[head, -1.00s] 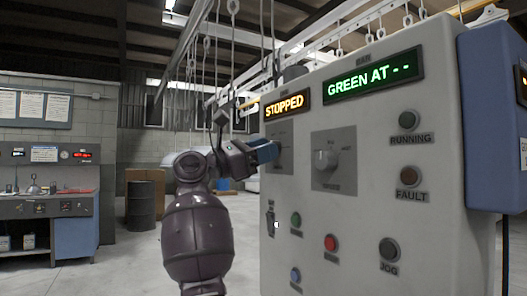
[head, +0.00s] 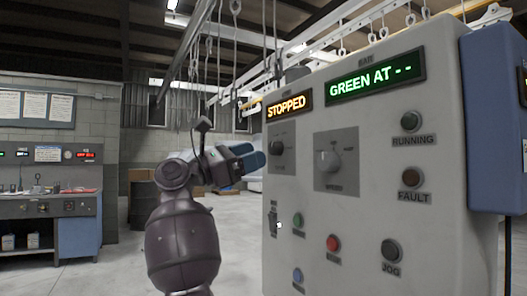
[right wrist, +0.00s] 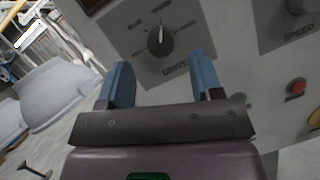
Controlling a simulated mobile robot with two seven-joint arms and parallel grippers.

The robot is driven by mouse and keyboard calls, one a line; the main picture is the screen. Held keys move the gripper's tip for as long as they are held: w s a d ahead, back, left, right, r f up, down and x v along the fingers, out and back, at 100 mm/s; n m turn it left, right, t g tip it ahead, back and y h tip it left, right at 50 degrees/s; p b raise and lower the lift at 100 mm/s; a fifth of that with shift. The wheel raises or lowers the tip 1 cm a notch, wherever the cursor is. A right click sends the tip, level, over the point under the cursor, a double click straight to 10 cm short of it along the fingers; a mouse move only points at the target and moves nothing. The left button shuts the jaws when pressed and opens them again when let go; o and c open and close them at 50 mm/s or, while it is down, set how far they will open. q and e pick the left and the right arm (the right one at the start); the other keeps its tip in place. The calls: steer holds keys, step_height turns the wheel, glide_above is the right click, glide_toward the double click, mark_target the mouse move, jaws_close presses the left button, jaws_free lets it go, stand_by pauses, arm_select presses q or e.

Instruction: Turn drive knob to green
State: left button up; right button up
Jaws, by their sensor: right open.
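The drive knob (head: 279,147) is a dark round knob on a grey plate at the left of the cabinet's front. In the right wrist view the knob (right wrist: 158,42) shows above the word DRIVE, with its light pointer mark towards the top of the picture; the small position labels are too blurred to read. My right gripper (head: 252,160) is just left of the knob plate in the head view. In the right wrist view its blue fingers (right wrist: 162,78) are apart and empty, with the knob beyond and between them, apparently not touched. My left gripper is not in view.
The cabinet (head: 415,240) carries an amber STOPPED display (head: 289,106), a green GREEN AT - - display (head: 376,77), a speed knob (head: 328,162) and several buttons and lamps. A blue box (head: 493,120) adjoins it at right. Open floor lies left of my arm.

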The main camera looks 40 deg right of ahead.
steer(key=v, duration=0.6)
steer(key=shift+a, duration=0.35)
steer(key=shift+w, duration=0.1)
